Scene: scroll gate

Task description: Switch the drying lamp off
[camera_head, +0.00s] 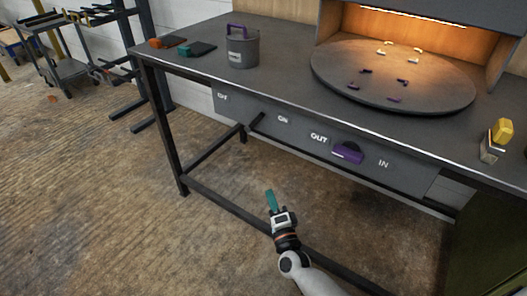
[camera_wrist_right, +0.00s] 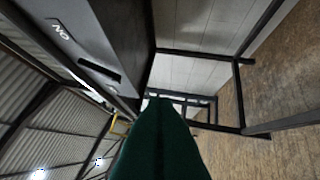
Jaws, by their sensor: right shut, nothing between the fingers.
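The drying lamp (camera_head: 410,15) glows orange under the hood at the back right of the bench. The bench's grey front panel (camera_head: 300,127) carries OFF and ON labels at its left, with a small dark part (camera_head: 257,119) between them. Further right a purple handle (camera_head: 347,152) sits between OUT and IN labels. My right gripper (camera_head: 271,198) has teal fingers, shut and empty, apart from the panel and below it in the head view. In the right wrist view the shut fingers (camera_wrist_right: 160,135) point past the panel (camera_wrist_right: 75,40) with its ON label. My left gripper is out of view.
A round turntable (camera_head: 335,85) with several small purple and pale pieces stands under the lamp. A grey pot (camera_head: 243,50) and tool-like items (camera_head: 170,42) are at the left. A yellow-topped object (camera_head: 502,130) stands at the right. Bench legs and rails (camera_head: 225,202) surround the space below.

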